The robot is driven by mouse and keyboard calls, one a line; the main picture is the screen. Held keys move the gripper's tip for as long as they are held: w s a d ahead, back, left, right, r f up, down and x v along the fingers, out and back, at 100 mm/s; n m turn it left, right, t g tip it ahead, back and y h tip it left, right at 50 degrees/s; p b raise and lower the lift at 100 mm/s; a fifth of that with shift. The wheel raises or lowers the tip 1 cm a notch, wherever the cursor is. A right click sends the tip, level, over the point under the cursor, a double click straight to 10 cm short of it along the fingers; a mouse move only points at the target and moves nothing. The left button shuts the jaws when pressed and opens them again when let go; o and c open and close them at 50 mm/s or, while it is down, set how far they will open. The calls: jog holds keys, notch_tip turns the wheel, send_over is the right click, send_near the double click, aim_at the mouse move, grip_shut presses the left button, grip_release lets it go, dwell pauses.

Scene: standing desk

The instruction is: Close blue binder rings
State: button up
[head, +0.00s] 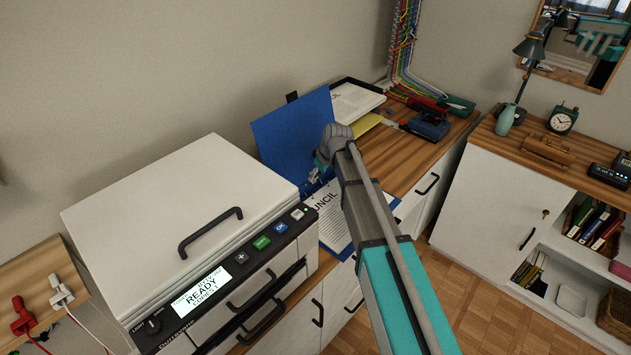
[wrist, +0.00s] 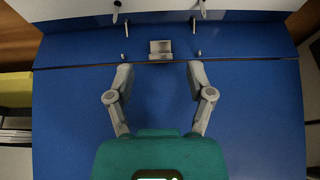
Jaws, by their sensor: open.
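The blue binder (head: 287,133) lies open on the desk, one cover tilted up against the wall and a printed page on its other side. In the wrist view, the blue binder (wrist: 245,110) fills most of the picture. Thin metal ring prongs (wrist: 127,27) stand near the top, some at the white page's edge; their tips appear apart. A small metal tab (wrist: 160,50) sits centrally between them. My gripper (wrist: 160,72) is open and empty, its fingers either side of and just below the tab. In the head view my wrist hides most of the rings.
A white printer-like machine (head: 180,205) stands close left of the binder. A paper tray (head: 355,103), a yellow pad (head: 366,124) and a dark blue device (head: 428,126) lie beyond it to the right. A low white cabinet (head: 500,195) is further right.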

jog(key=shift+b+x, duration=0.65)
jog(key=shift+x, duration=0.35)
grip_shut()
